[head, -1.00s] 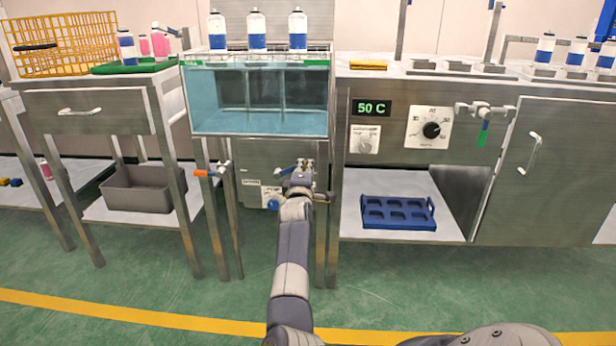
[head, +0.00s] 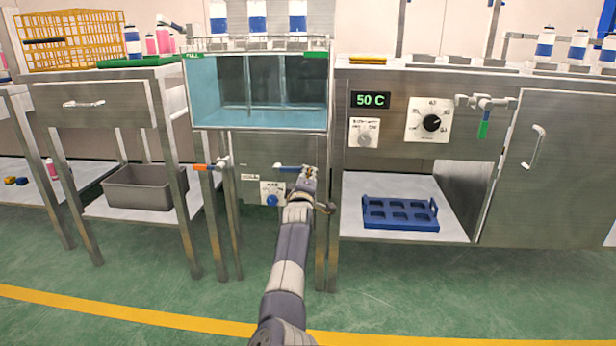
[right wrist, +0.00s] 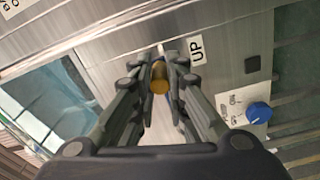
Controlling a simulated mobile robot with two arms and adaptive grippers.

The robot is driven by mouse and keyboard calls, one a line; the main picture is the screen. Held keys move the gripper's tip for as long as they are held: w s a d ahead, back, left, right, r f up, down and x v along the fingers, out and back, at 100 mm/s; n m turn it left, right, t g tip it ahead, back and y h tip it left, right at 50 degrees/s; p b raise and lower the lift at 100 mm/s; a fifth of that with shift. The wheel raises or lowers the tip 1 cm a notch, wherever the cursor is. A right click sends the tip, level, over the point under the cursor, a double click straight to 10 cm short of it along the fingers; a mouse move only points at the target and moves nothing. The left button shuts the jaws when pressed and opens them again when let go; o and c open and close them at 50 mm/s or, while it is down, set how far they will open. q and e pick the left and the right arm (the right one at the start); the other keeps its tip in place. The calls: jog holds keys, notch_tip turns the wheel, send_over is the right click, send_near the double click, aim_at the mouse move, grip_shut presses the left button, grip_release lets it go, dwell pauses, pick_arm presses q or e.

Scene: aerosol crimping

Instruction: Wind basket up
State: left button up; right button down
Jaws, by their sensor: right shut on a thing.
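My right gripper (head: 309,178) is at the front of the steel cabinet below the water tank (head: 258,128). In the right wrist view its fingers (right wrist: 160,82) are closed around a brass-coloured crank knob (right wrist: 159,77). An "UP" label (right wrist: 196,50) is on the panel beside the fingers. The wire basket (head: 255,43) shows at the top of the tank, holding white and blue cans (head: 257,17) upright; the cans' tops are cut off by the picture edge. The gripper hides most of the crank. My left gripper is not in view.
A blue-handled lever (head: 290,167) and a blue dial (head: 271,199) are close to the gripper. An orange-handled valve (head: 205,167) is to the left. A blue tray (head: 400,214) sits on the shelf to the right. The floor in front is clear.

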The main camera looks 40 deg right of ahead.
jog(key=shift+f, duration=0.65)
jog(key=c, duration=1.6)
grip_release()
jog(key=shift+o, duration=0.2)
jog(key=shift+r, duration=0.2)
jog(key=shift+s, duration=0.1)
jog(key=v, duration=0.7)
jog(key=shift+s+a+f, duration=0.1)
